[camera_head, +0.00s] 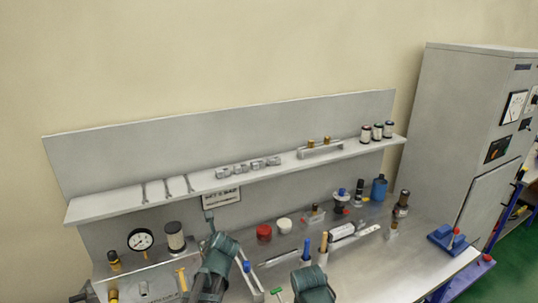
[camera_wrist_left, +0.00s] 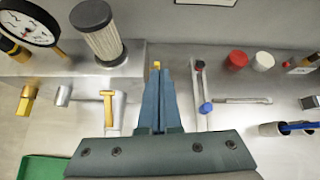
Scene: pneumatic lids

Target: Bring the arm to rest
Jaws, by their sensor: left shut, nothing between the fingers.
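My left gripper (camera_wrist_left: 158,78) is shut and empty, its two blue fingers together in the left wrist view. They point toward the back panel, between a clear-walled filter cylinder (camera_wrist_left: 105,38) and a thin bar with a blue knob (camera_wrist_left: 206,107). In the head view my left arm (camera_head: 215,265) reaches up from the bottom edge, over the front of the bench. My other arm (camera_head: 314,286) shows only as a dark teal part at the bottom edge; its gripper is out of view.
A pressure gauge (camera_head: 140,239) and a filter (camera_head: 175,237) stand on a raised block at left. A red lid (camera_head: 264,232) and a white lid (camera_head: 284,226) lie behind the tools. A shelf (camera_head: 120,205) overhangs the bench (camera_head: 400,270). A grey cabinet (camera_head: 430,140) stands right.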

